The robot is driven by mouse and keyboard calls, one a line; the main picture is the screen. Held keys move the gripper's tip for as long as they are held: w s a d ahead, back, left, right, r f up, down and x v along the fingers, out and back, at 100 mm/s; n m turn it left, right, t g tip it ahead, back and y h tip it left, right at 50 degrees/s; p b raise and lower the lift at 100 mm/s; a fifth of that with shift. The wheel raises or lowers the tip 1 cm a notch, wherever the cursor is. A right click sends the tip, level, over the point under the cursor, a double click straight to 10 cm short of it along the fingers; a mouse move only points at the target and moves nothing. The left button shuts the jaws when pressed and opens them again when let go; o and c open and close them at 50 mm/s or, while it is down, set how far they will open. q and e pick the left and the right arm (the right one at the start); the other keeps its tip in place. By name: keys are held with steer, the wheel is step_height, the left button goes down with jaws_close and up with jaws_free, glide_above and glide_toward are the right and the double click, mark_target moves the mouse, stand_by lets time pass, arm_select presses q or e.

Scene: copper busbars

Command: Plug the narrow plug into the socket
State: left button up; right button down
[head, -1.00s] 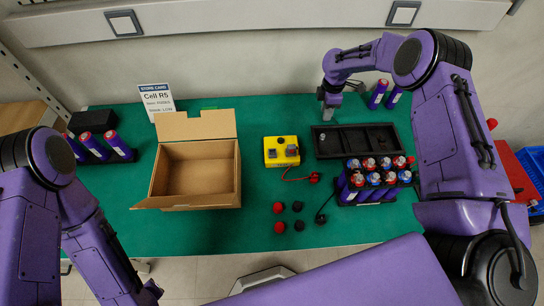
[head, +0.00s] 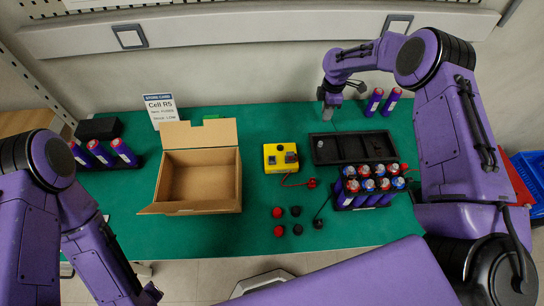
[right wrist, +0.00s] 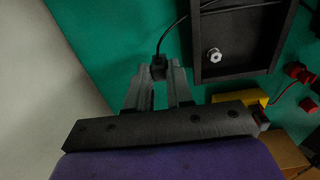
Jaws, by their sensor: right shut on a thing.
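My right gripper (head: 328,112) is over the far side of the table, behind the left end of a black tray (head: 312,146). In the right wrist view the gripper (right wrist: 158,82) is shut on a small black plug (right wrist: 158,71), whose thin black cable runs up and over the tray. The plug's tip is hidden, so its width cannot be told. A yellow box (head: 270,160) with a grey socket-like part (head: 291,157) on top stands in mid-table, apart from the gripper; its edge shows in the wrist view (right wrist: 245,98). My left gripper is out of view.
An open cardboard box (head: 236,185) stands left of the yellow box. A pack of several purple cells (head: 350,201) is right, with red and black caps (head: 278,228) in front. A red connector (head: 311,183) lies near the yellow box. Clear green mat lies behind the yellow box.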

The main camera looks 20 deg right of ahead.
steer(key=shift+f, duration=0.1)
steer(key=shift+w+r, duration=0.2)
steer(key=shift+r, duration=0.1)
steer(key=s+a+r+n+p, duration=0.1)
steer(key=a+r+p, duration=0.25)
steer(key=a, duration=0.25)
steer(key=a+r+n+p, duration=0.1)
steer(key=a+r+p, duration=0.25)
steer(key=a, duration=0.25)
steer(key=s+a+r+p, duration=0.1)
steer(key=s+a+p, duration=0.1)
steer(key=s+a, duration=0.4)
steer(key=s+a+f+b, duration=0.1)
steer(key=f, duration=0.1)
steer(key=s+a+f+m+b, duration=0.1)
steer(key=a+f, duration=0.1)
steer(key=s+a+f+m+b, duration=0.1)
steer(key=s+a+f, duration=0.1)
steer(key=f, duration=0.1)
steer(key=shift+b, duration=0.35)
steer(key=shift+w+r+p, duration=0.1)
steer(key=shift+r+p, duration=0.1)
steer(key=shift+p, duration=0.15)
